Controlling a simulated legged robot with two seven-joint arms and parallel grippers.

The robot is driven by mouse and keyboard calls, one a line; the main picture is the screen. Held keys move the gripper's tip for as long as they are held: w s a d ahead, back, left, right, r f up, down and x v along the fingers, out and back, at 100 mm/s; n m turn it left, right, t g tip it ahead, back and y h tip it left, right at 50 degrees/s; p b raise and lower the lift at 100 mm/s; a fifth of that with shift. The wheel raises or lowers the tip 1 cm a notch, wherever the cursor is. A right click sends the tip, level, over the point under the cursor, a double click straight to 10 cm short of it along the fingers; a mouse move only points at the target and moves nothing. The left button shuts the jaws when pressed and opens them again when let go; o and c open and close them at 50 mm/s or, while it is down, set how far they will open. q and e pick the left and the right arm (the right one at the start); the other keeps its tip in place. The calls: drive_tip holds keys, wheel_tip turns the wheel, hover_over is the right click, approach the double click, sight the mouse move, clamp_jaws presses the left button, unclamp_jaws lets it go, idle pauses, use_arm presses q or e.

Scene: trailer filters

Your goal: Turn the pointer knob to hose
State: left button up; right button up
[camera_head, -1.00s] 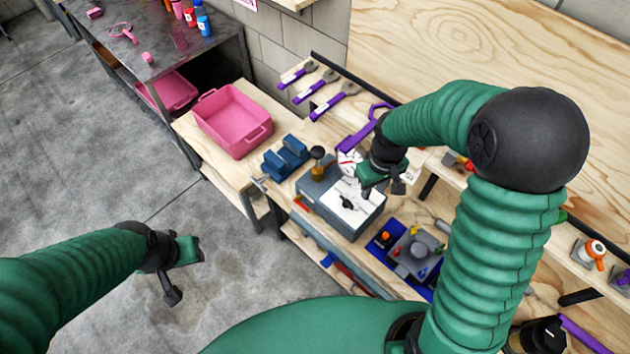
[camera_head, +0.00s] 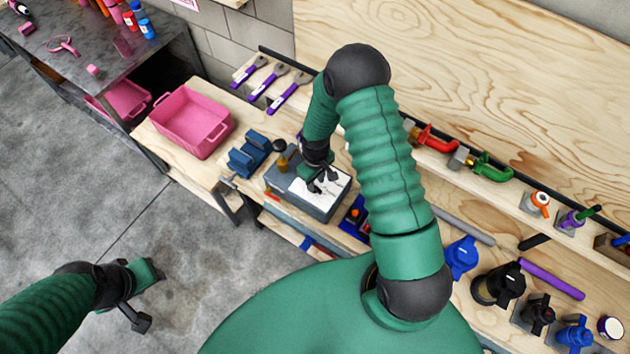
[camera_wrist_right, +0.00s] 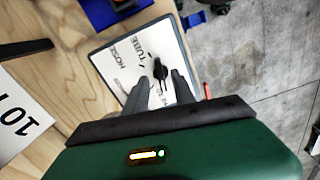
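The grey box (camera_head: 318,208) on the workbench has a white top plate (camera_head: 332,198). In the right wrist view the plate (camera_wrist_right: 110,62) carries the words HOSE and TUBE, plus other print that is partly hidden. The black pointer knob (camera_wrist_right: 160,70) sits on this plate, its long side running roughly up and down in that view. My right gripper (camera_head: 322,186) is over the plate. In the right wrist view its two fingers (camera_wrist_right: 163,80) are apart, with the knob between or just beyond their tips; contact is unclear. My left gripper (camera_head: 148,290) hangs over the floor, away from the bench.
A pink bin (camera_head: 192,122) and a blue vise (camera_head: 248,155) stand left of the box. Wrenches (camera_head: 270,82) lie behind them. A blue tray (camera_head: 354,215) is close on the right, partly behind my arm. Several valves (camera_head: 497,284) stand further right.

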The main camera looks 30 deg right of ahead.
wheel_tip(320, 180, down, 2)
drive_tip(key=shift+d+f, duration=0.15)
drive_tip(key=shift+a, duration=0.2)
drive_tip(key=shift+c, duration=0.9)
drive_tip(key=c, duration=0.5)
